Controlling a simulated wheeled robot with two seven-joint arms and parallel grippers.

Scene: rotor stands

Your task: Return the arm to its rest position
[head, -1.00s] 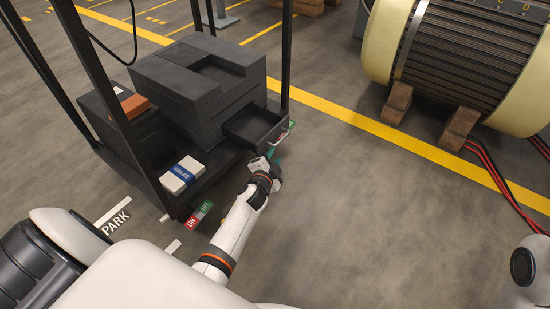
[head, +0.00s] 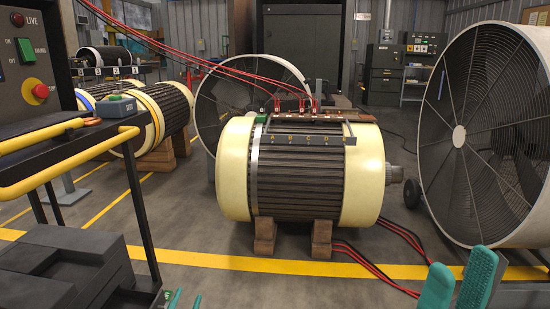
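Only the teal fingertips of my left gripper (head: 185,299) show at the bottom edge, beside the cart. A gap separates them, and nothing shows between them. My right gripper (head: 459,282) shows at the bottom right as two upright teal fingers. They stand apart with nothing between them. Both arms are below the picture, so their links and pose are hidden.
A black cart (head: 146,232) with yellow rails (head: 50,172) fills the left side. A cream-ended motor (head: 235,170) stands on wooden blocks ahead. A large fan (head: 459,135) stands at right. Red cables (head: 365,262) lie on the floor. Bare floor shows at bottom centre.

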